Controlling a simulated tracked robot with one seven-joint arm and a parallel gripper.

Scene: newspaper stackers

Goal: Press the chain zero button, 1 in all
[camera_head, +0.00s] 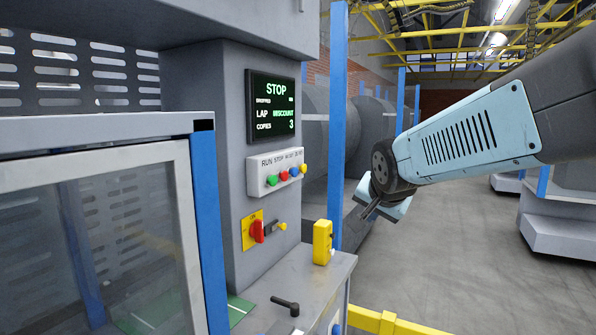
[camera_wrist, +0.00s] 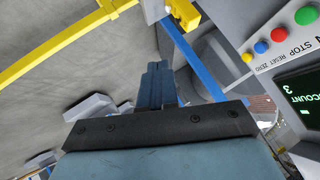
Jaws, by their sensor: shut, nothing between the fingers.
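A pale button box (camera_head: 262,167) on the grey machine column carries green, red, blue and yellow buttons in a row. Its label ends in ZERO at the yellow button (camera_head: 304,168), the rightmost one. In the wrist view the box is upside down at upper right, with the yellow button (camera_wrist: 246,57) nearest the gripper. My gripper (camera_head: 368,212) is right of the panel and lower than it, apart from it, fingers together and empty. In the wrist view the shut fingers (camera_wrist: 158,68) point up the picture, and no button is touched.
The screen (camera_head: 271,105) above reads STOP, LAP MISCOUNT and COPIES 3. A red rotary switch (camera_head: 256,231) is below the buttons. A yellow box (camera_head: 322,242) stands on the ledge. A blue post (camera_head: 338,120) rises between panel and arm. Open floor lies at right.

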